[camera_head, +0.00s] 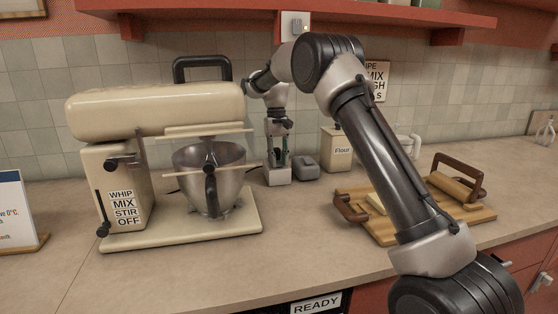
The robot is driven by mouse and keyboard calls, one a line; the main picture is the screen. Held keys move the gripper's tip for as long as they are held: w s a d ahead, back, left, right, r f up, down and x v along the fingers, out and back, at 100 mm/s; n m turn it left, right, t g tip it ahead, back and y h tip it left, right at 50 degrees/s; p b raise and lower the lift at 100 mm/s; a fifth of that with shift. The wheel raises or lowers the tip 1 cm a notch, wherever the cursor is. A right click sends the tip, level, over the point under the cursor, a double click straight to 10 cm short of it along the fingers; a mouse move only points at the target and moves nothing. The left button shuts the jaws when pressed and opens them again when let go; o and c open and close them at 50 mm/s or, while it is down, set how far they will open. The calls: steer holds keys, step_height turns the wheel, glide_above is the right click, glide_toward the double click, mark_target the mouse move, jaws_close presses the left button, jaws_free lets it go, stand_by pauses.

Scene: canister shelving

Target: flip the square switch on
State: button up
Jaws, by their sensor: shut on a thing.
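The square switch (278,177) is a small light-grey box on the counter, behind and to the right of the mixer. My gripper (278,158) points down directly above it, with its fingers close together at the top of the box. The gripper is shut on a part of the switch; that part is small and mostly hidden by the fingers, so its tilt cannot be told.
A darker grey box (306,166) stands close to the right of the switch. The cream mixer (155,110) with its steel bowl (212,185) is at left. A flour canister (335,149), a wooden board (385,231) and a wall plate (295,25) are nearby.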

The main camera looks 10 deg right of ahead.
steer(key=shift+w+g, duration=0.2)
steer(key=shift+g, duration=0.4)
steer(key=o, duration=1)
steer(key=shift+v, duration=3.8)
steer(key=shift+s, duration=0.15)
